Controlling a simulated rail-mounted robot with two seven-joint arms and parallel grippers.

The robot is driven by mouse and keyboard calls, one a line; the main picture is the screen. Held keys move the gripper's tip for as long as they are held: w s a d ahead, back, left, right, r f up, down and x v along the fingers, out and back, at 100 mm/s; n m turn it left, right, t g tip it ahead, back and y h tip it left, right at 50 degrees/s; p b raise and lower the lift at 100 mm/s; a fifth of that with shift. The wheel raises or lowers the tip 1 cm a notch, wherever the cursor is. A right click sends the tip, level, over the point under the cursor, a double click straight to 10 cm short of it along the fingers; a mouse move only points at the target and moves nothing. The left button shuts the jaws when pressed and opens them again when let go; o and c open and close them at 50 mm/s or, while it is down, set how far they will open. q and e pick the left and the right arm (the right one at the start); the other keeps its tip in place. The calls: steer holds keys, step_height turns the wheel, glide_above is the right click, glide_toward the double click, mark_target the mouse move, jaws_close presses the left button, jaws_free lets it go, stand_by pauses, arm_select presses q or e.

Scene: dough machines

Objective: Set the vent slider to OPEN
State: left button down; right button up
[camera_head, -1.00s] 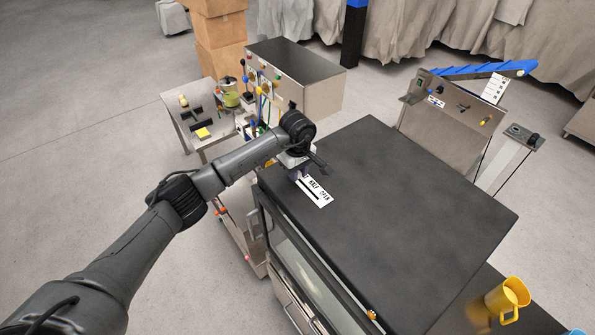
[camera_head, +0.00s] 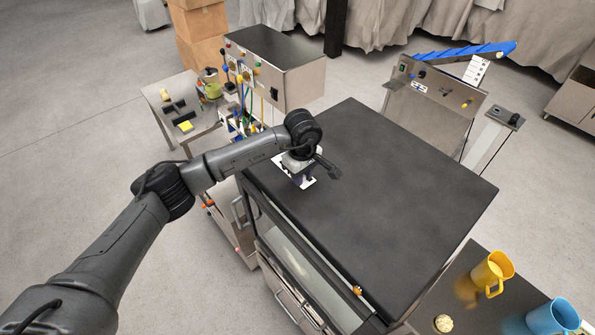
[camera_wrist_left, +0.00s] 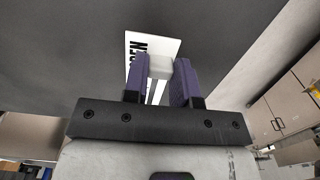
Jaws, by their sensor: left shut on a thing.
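The vent slider's white label plate (camera_head: 309,185) lies on the dark top of the oven, near its left edge in the head view. My left gripper (camera_head: 302,176) is over the plate and hides most of it. In the left wrist view, the purple fingers of my left gripper (camera_wrist_left: 165,78) are shut on the pale slider knob (camera_wrist_left: 160,66). The plate (camera_wrist_left: 152,42) shows behind the knob, with the end of the word OPEN beside it. The slot is mostly hidden. My right gripper is not in view.
The dark oven top (camera_head: 400,190) is otherwise clear. A yellow jug (camera_head: 490,270) and a blue jug (camera_head: 550,318) stand at the lower right. A steel machine with coloured knobs (camera_head: 275,70) stands behind my left arm.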

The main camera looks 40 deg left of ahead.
arm_select(q)
steer(key=shift+d+r, duration=0.1)
steer(key=shift+d, duration=0.1)
steer(key=c, duration=1.3)
jaws_free()
steer(key=o, duration=0.4)
steer(key=shift+r, duration=0.4)
step_height(320, 180, up, 13)
steer(key=b, duration=0.3)
steer(key=shift+b, duration=0.3)
steer(key=shift+f, duration=0.1)
